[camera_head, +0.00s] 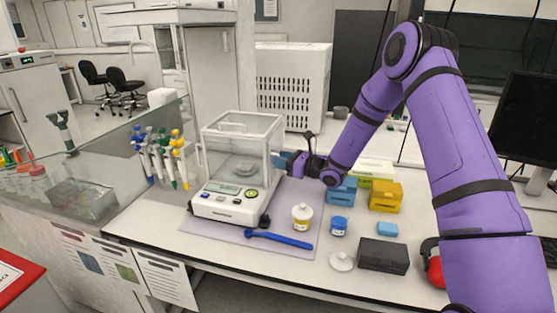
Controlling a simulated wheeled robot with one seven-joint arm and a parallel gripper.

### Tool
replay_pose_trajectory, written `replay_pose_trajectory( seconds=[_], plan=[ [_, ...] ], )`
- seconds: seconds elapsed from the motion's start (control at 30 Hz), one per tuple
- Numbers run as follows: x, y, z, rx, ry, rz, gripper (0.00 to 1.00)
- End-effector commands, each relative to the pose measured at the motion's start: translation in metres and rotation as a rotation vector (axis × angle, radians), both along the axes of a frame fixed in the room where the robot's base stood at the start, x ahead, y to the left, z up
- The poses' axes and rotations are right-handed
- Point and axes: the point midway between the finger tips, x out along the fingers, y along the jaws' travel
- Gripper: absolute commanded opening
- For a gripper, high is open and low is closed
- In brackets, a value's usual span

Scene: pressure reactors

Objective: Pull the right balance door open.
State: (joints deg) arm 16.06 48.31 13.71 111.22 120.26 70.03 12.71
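The balance (225,200) stands on a mat on the bench, with a glass draft shield (243,145) over its weighing pan. Its right balance door (276,150) is the glass side facing my arm; I cannot tell whether it is fully closed. My gripper (284,161) is at the right side of the shield, level with the middle of the door, with its fingers pointing left. The fingertips are small and dark here, so I cannot tell whether they touch the door or its handle, or how far apart they are.
Blue boxes (341,190), yellow boxes (385,196) and a black box (383,256) lie to the right. Pipettes (162,158) stand left of the balance.

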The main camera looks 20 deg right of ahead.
Motion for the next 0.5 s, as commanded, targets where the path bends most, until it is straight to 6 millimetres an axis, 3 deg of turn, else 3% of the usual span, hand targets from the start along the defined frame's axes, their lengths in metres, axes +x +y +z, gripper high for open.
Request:
replay_pose_trajectory(
  seconds=[0.43,0.47,0.5],
  plan=[
    [0.0079,0.0093,0.0002,0.000,0.000,0.000,0.34],
    [0.0078,0.0092,0.0002,0.000,0.000,0.000,0.31],
    [0.0078,0.0092,0.0002,0.000,0.000,0.000,0.22]
  ],
)
